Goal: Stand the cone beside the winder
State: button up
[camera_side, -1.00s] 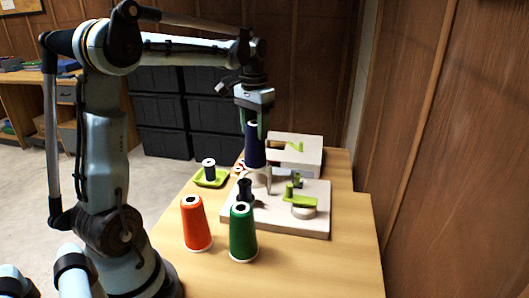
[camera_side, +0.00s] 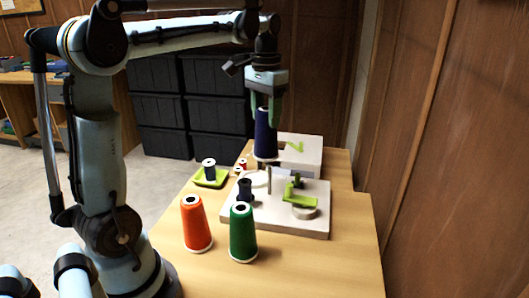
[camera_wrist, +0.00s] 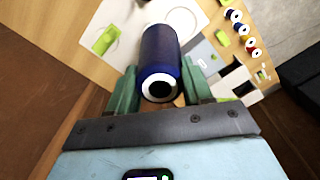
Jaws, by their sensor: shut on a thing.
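My gripper (camera_side: 267,106) is shut on a dark blue thread cone (camera_side: 265,137). It holds the cone upright above the table, over the back part of the winder's pale board (camera_side: 315,226). The wrist view shows the blue cone (camera_wrist: 161,48) between the two green fingers, its white-rimmed end with a dark hole facing the camera. The winder has a green arm (camera_side: 297,195) over a pale round piece at its right, a dark spool (camera_side: 245,190) at its left and a thin upright rod (camera_side: 269,180). The cone's far end is hidden in the wrist view.
An orange cone (camera_side: 196,226) and a green cone (camera_side: 242,236) stand in front of the board. A green tray (camera_side: 217,182) with a dark spool (camera_side: 208,168) is at left. A white block (camera_side: 305,150) stands behind. The front right table is clear.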

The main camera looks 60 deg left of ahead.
jog(key=s+d+m, duration=0.3)
jog(key=s+d, duration=0.1)
jog(key=d, duration=0.7)
jog(key=s+d+m, duration=0.2)
jog(key=s+d, duration=0.1)
jog(key=d, duration=0.8)
notch_tip(320, 180, down, 10)
jog(key=shift+w+a, duration=0.15)
jog(key=shift+a, duration=0.2)
jog(key=shift+f, duration=0.2)
jog(key=shift+f, duration=1.6)
jog(key=o, duration=1)
